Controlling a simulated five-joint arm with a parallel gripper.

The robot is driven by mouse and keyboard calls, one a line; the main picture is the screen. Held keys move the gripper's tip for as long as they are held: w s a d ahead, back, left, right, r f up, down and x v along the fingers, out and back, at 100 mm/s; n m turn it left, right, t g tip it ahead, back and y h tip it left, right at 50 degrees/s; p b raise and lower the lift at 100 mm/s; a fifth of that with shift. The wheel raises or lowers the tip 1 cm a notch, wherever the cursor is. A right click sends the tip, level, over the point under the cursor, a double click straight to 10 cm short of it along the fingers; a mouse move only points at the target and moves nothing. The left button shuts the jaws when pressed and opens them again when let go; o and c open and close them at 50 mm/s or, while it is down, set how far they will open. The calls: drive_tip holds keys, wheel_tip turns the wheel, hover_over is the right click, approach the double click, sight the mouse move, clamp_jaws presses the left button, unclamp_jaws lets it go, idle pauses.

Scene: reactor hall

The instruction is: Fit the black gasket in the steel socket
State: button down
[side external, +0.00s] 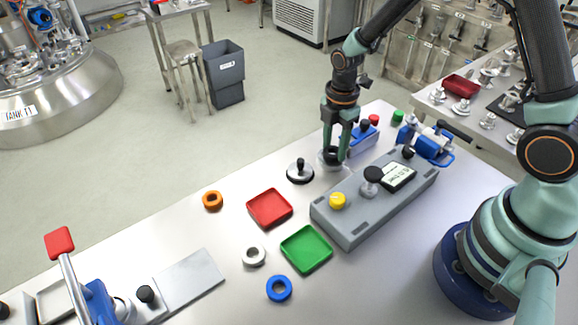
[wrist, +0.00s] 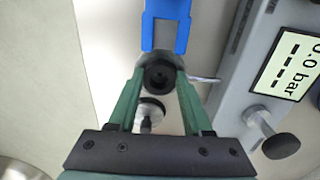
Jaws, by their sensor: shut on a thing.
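My gripper (side external: 336,155) points down at the back of the table, left of the grey gauge box. It is shut on the black gasket (wrist: 160,75), a thick dark ring between the fingertips in the wrist view. The gasket also shows low between the fingers in the side view (side external: 331,153). A pale steel piece (side external: 325,163), which looks like the steel socket, shows around and under the gasket. The fingers hide part of it. I cannot tell whether the gasket sits in the socket or just above it.
A grey gauge box (side external: 350,226) with knobs stands close on the right. A blue fixture (side external: 358,139) is just behind. A black-knobbed disc (side external: 300,172) lies left. Red (side external: 268,222) and green (side external: 290,262) trays and loose orange, white and blue rings lie in front.

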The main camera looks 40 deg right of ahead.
drive_tip(key=shift+f, duration=0.25)
unclamp_jaws()
idle(0.4)
wheel_tip(320, 180, up, 7)
idle(1.3)
